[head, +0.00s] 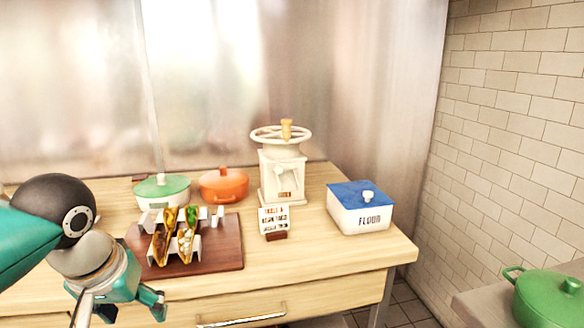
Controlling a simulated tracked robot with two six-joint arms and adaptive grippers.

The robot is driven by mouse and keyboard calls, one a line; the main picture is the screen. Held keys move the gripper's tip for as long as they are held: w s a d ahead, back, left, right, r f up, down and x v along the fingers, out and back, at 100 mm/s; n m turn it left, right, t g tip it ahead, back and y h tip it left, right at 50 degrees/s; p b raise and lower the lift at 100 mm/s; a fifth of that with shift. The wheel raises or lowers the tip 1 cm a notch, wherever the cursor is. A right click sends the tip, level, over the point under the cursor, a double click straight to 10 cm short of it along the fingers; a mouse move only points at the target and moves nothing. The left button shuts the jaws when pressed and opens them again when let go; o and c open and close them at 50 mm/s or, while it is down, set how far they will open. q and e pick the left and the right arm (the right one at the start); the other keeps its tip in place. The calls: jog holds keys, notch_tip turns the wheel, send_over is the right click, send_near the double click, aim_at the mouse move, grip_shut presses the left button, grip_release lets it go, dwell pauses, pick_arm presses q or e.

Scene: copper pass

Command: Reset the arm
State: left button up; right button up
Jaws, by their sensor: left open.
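My left arm comes in from the left edge, and its teal and white left gripper (130,308) is at the lower left, in front of the wooden counter (330,262). The gripper is open, with nothing visible between its fingers; part of it is cut off by the bottom edge. It appears just left of and below a dark wooden board (222,255) that bears a rack of tacos (185,248). My right gripper is not in view.
A green-lidded pot (163,190), an orange pot (223,186), a cream grinder (283,170), a small sign (274,222) and a flour box (360,212) stand on the counter. A green pot (548,300) sits at the lower right. The counter's front right is clear.

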pick_arm(q)
jog(key=w+d+f+m+g+h+p, duration=0.15)
jog(key=d+f, duration=0.25)
jog(key=f, duration=0.7)
jog(key=w+d+f+g+h+p, duration=0.1)
jog(key=d+f+p, duration=0.25)
jog(key=f, duration=0.65)
jog(key=s+d+f+n+h+p, duration=0.1)
jog(key=s+d+f+p, duration=0.1)
jog(key=s+f, duration=0.6)
jog(key=s+d+f+n+h+p, duration=0.1)
jog(key=s+d+f+p, duration=0.1)
jog(key=s+f, duration=0.6)
notch_tip(320, 180, down, 3)
jog(key=shift+r+g, duration=0.15)
jog(key=shift+g, duration=0.3)
jog(key=shift+s, duration=0.1)
